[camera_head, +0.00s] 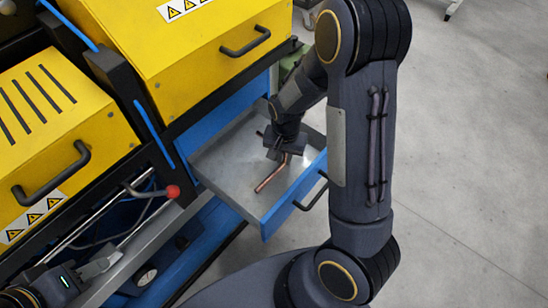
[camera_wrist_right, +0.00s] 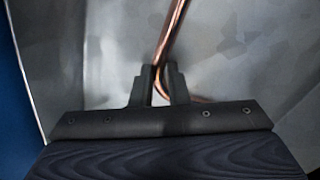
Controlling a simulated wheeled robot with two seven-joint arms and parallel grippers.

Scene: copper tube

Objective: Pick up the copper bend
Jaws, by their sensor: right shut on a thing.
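The copper bend (camera_head: 268,181) is in the open metal drawer (camera_head: 222,163), with one end toward the front and a short piece showing behind my gripper. My right gripper (camera_head: 278,155) reaches down into the drawer and is shut on the bend. In the right wrist view the fingers (camera_wrist_right: 162,88) close around the copper bend (camera_wrist_right: 171,32), and its curved part shows at the fingertips. I cannot tell whether the bend is clear of the drawer floor. My left gripper (camera_head: 103,263) is at the lower left, away from the drawer; its finger gap is unclear.
Yellow machine housings (camera_head: 205,40) with black handles stand left and behind. A lever with a red knob (camera_head: 173,191) is left of the drawer. Open grey floor (camera_head: 470,150) lies to the right.

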